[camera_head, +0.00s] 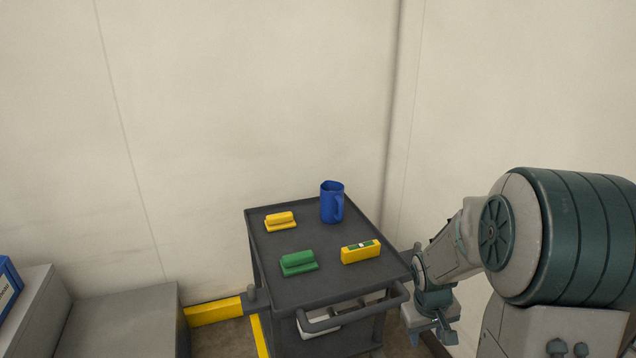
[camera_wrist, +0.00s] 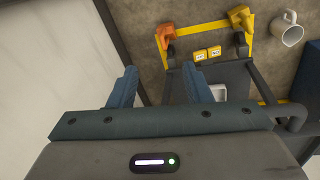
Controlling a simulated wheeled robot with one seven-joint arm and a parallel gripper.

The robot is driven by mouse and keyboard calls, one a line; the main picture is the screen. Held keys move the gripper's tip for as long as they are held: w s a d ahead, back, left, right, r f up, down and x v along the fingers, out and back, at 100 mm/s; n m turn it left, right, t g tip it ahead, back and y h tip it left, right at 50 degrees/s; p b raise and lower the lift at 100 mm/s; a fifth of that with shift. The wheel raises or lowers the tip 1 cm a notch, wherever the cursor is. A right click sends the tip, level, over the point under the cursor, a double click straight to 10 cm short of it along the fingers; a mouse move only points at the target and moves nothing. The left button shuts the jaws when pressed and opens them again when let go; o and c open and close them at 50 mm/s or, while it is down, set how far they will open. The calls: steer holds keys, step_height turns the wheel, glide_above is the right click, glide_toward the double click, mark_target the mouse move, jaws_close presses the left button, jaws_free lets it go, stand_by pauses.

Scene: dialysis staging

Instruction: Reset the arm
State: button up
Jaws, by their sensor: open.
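My gripper (camera_head: 432,331) hangs low at the right of the dark cart in the head view, with my arm folded beside it. In the wrist view my gripper (camera_wrist: 157,88) has its two blue fingers spread apart, with nothing between them. No object is held. The fingers point toward the wall and floor beside the cart.
The dark cart (camera_head: 306,287) carries a blue jug (camera_head: 332,203), a yellow block (camera_head: 279,221), a green block (camera_head: 298,263) and a yellow level (camera_head: 360,251). Grey cabinets (camera_head: 122,318) stand left. A white mug (camera_wrist: 290,30) shows in the wrist view.

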steer(key=s+a+r+p, duration=0.3)
steer(key=s+r+p, duration=0.2)
steer(key=r, duration=0.6)
steer(key=s+a+r+m+t+y+p, duration=0.1)
steer(key=s+a+r+p, duration=0.2)
steer(key=r, duration=0.8)
steer(key=s+a+r+m+p, duration=0.1)
steer(key=s+a+r+p, duration=0.1)
steer(key=s+r+p, duration=0.5)
steer(key=shift+s+a+r+t+y+p, duration=0.35)
steer(key=shift+r+p, duration=0.7)
steer(key=shift+r, duration=0.85)
steer(key=shift+w, duration=0.1)
